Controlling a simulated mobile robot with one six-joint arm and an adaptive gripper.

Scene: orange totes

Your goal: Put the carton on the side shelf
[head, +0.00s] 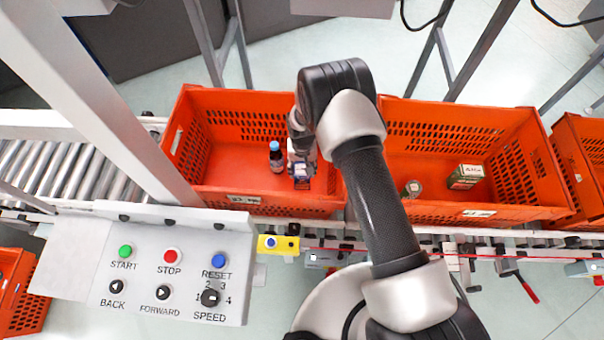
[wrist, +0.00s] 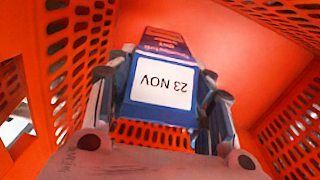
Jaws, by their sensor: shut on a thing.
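In the head view the carton (head: 301,172) is inside the left orange tote (head: 200,112), partly covered by my gripper. My gripper (wrist: 158,88) is shut on it, one finger on each side. In the head view my gripper (head: 300,150) reaches down into the tote and is partly hidden by my arm. I cannot tell whether the carton touches the tote floor. No side shelf is clearly recognisable.
A dark bottle with a blue cap (head: 275,155) stands just left of the carton. A right orange tote (head: 520,128) holds a green carton (head: 465,177) and a can (head: 412,189). A control panel (head: 180,280) with buttons stands at front left. A roller conveyor (head: 75,170) runs at left.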

